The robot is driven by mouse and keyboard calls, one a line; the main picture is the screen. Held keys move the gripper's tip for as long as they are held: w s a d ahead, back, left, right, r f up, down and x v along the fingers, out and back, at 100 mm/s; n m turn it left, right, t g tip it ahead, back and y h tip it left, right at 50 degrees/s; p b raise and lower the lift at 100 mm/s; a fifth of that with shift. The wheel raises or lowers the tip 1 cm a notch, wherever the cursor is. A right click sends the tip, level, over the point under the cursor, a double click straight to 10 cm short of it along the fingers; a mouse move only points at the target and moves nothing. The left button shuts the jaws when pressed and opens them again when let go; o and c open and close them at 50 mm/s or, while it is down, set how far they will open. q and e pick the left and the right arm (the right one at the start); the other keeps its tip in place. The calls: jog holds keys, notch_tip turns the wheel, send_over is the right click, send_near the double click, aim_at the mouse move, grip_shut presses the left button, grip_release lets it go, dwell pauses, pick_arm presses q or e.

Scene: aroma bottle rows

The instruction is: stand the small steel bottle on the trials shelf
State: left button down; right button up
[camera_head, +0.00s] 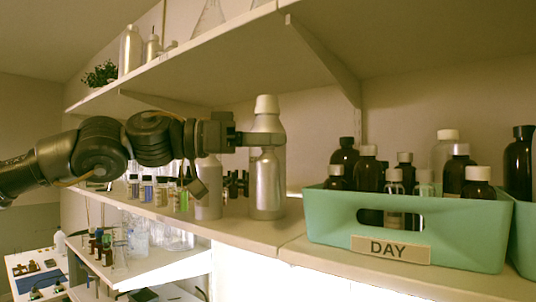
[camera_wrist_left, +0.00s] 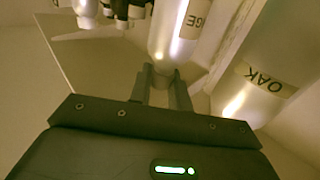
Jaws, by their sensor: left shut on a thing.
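My left gripper (camera_head: 262,139) reaches in from the left and is shut across the upper part of a steel bottle (camera_head: 267,185) with a pale cap, which I take for the small steel bottle. It looks upright, its base level with the middle shelf; whether it touches the shelf I cannot tell. My right gripper is not in view.
A green crate (camera_head: 330,215) labelled "DAY" holds several dark bottles right of the held bottle. Small vials (camera_head: 147,188) stand to the left. The upper shelf (camera_head: 205,50) overhangs, with a bracket (camera_head: 325,55). A bottle labelled "OAK" (camera_wrist_left: 250,95) is close beside the fingers in the wrist view.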

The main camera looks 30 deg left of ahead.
aim_at(268, 164)
pick_arm(q)
jog(key=shift+w+f, duration=0.15)
jog(key=f, duration=0.1)
jog(key=f+p, duration=0.1)
jog(key=f, duration=0.1)
jog(key=shift+w+f, duration=0.1)
jog(key=shift+w, duration=0.2)
jog(key=shift+a+f, duration=0.2)
jog(key=shift+f, duration=0.1)
jog(key=shift+d, duration=0.1)
jog(key=shift+d+f, duration=0.1)
jog(key=c, duration=1.3)
grip_release()
